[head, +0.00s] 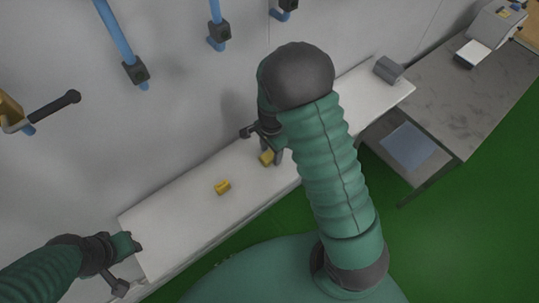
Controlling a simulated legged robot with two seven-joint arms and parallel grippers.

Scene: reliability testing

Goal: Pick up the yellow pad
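Two small yellow pads lie in the head view along the white shelf. One yellow pad (223,187) lies on the middle of the shelf, with nothing touching it. The other yellow pad (267,158) is farther right, right at the fingers of my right gripper (273,154). My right arm covers much of that gripper, so I cannot tell whether its fingers are closed on this pad. My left gripper (135,244) is at the shelf's left end, well away from both pads. Its fingers are too small and dark to tell open from shut.
The white shelf (175,218) runs along a grey wall. A grey block (388,69) sits at its right end. Blue pipes with dark valves (135,70) hang on the wall above. A grey table (450,95) with a machine stands at right. The shelf's left half is mostly clear.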

